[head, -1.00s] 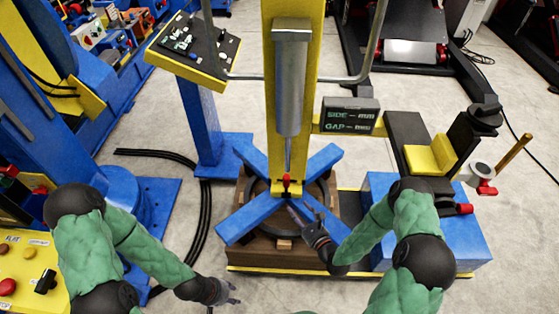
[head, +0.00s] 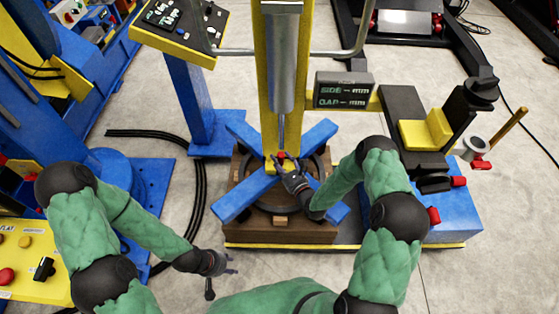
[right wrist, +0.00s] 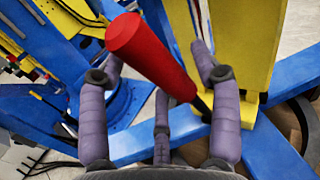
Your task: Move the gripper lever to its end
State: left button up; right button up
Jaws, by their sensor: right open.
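The lever has a red handle (right wrist: 150,55) on a dark rod (right wrist: 201,106), at the foot of the yellow column. In the head view the red handle (head: 281,156) is small, just beyond my right gripper (head: 285,171). In the right wrist view my right gripper (right wrist: 160,105) is open, with its purple-grey fingers spread. The red handle leans across the gap between them; I cannot tell whether any finger touches it. My left gripper (head: 222,268) is at the lower left, over bare floor, with fingers apart and nothing in them.
Blue crossed arms (head: 243,197) lie on a brown base under the yellow column (head: 270,95). A display box (head: 343,89) is right of the column. A yellow button panel (head: 28,262) stands at lower left. Black cables (head: 200,185) run along the floor.

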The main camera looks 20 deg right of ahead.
jog(key=shift+w+a, duration=0.1)
jog(key=shift+w, duration=0.2)
